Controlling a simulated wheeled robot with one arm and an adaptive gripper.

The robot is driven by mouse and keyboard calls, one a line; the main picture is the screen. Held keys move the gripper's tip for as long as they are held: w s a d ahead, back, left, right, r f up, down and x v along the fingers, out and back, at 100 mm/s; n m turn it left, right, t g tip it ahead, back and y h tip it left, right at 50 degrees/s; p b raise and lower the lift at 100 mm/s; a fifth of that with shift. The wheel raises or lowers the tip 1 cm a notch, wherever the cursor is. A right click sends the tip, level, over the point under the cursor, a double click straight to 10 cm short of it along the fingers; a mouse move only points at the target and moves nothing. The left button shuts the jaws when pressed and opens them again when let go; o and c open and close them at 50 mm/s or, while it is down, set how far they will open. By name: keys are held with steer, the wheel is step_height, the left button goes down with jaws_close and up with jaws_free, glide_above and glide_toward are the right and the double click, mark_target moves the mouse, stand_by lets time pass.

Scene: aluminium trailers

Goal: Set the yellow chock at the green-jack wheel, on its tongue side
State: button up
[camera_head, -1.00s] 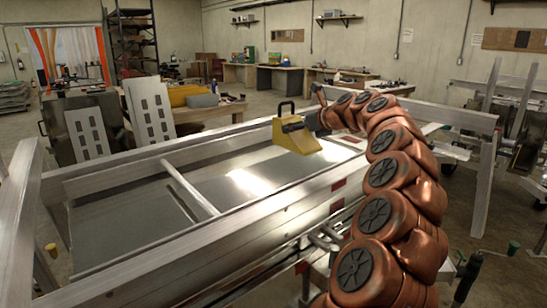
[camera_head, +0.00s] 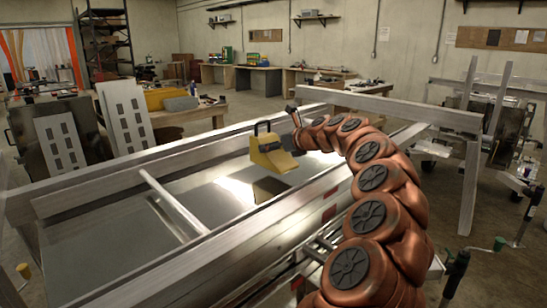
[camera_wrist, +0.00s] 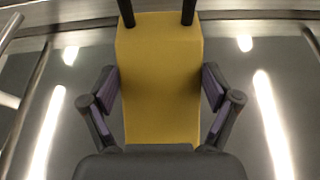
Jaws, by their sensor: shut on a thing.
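The yellow chock (camera_head: 270,153), a wedge with a black handle, is held above the bed of the near aluminium trailer (camera_head: 130,243). In the wrist view the chock (camera_wrist: 160,60) fills the middle. The two fingers of my gripper (camera_wrist: 160,88) press on its left and right sides. A green-topped fitting (camera_head: 500,243), perhaps the green jack, shows at the lower right beside a dark upright post. No wheel at it can be made out, and the tongue side cannot be told.
The near trailer's side rails and a raised crossbar (camera_head: 400,108) lie around my arm. Another trailer (camera_head: 490,120) stands at the right. A yellow-topped fitting (camera_head: 24,271) shows at lower left.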

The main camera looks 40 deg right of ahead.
mark_target(275, 156)
steer(key=shift+f, duration=1.9)
steer(key=o, duration=1.5)
steer(key=shift+f, duration=0.1)
